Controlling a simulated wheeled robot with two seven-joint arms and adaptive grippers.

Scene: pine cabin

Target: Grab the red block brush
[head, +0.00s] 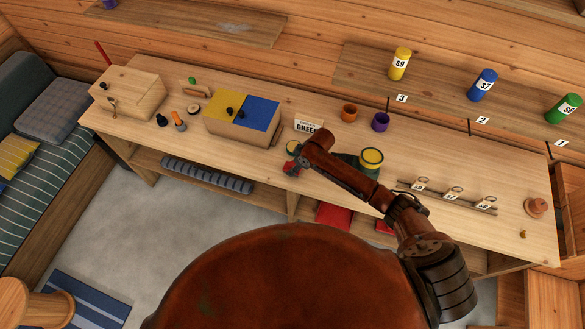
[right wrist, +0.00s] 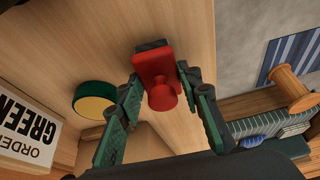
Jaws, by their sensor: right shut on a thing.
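The red block brush (right wrist: 155,72) has a red block body with a round knob and a dark edge at its far end. In the right wrist view my right gripper (right wrist: 158,84) has its two green fingers on either side of the brush and is shut on it. In the head view my right gripper (head: 293,166) is at the front edge of the workbench (head: 240,163), and the brush is small and mostly hidden there. My left gripper is not in view.
A card reading GREEN (head: 308,127) stands behind the gripper. A green tin with a yellow top (head: 371,158) is to its right. Orange (head: 349,112) and purple (head: 380,122) cups stand behind. A box with yellow and blue lids (head: 243,115) is left.

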